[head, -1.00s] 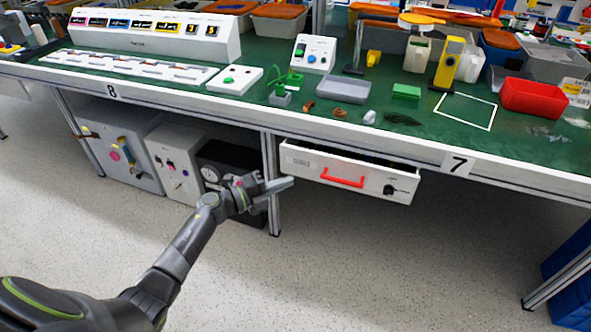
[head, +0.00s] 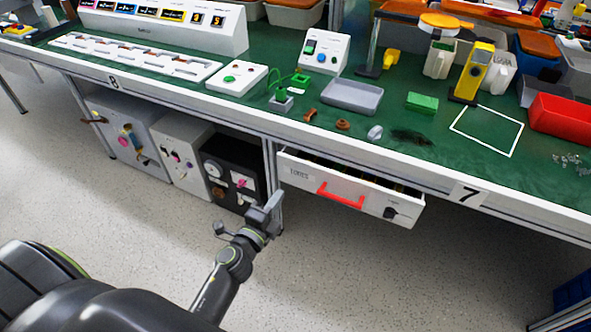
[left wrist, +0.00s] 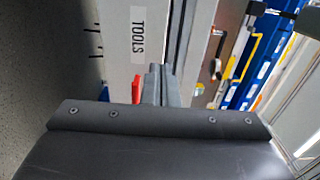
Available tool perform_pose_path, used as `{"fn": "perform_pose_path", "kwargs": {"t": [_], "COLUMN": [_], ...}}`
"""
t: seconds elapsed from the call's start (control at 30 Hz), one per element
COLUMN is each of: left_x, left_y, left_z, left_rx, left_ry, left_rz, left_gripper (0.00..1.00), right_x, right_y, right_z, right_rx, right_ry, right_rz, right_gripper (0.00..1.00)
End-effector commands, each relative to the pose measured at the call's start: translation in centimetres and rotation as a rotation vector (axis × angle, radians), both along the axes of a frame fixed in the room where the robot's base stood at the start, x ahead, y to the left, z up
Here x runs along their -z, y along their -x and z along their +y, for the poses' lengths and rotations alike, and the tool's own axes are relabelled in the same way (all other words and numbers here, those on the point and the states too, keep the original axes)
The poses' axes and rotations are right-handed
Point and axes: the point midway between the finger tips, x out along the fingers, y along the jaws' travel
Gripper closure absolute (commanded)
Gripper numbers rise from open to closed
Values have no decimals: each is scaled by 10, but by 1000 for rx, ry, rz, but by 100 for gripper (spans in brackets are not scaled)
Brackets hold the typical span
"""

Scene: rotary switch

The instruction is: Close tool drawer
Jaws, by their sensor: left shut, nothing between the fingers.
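The white tool drawer (head: 300,178) hangs under the green-topped bench and is pulled partly out, with a dark gap showing behind its top edge. My left gripper (head: 272,204) is shut and empty, in front of and left of the drawer's left end. Its fingers also show in the left wrist view (left wrist: 158,72). I cannot tell whether they touch the drawer. My right gripper is out of view.
The bench edge (head: 330,150) runs above the drawer. A bench leg (head: 272,165) stands left of the drawer. A black box (head: 232,172) with gauges and grey boxes (head: 125,140) stand below the bench at left. The floor in front is clear.

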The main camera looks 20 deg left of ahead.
Motion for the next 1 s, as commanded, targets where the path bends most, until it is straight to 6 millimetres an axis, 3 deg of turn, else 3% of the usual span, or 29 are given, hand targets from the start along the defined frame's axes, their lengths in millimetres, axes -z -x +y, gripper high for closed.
{"fn": "perform_pose_path", "kwargs": {"t": [0.3, 0.5, 0.7, 1.0], "left_x": [0, 0, 0, 0], "left_y": [-63, -91, -104, -105], "left_z": [-3, -3, -4, -4], "left_rx": [3, 2, 2, 2], "left_ry": [-1, -1, -1, 0], "left_rz": [-3, -1, 0, 0], "left_gripper": [100, 100, 100, 100], "right_x": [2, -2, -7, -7], "right_y": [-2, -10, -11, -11], "right_z": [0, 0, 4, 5], "right_rx": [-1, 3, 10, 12], "right_ry": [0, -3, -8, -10], "right_rz": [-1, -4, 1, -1], "right_gripper": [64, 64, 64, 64]}}
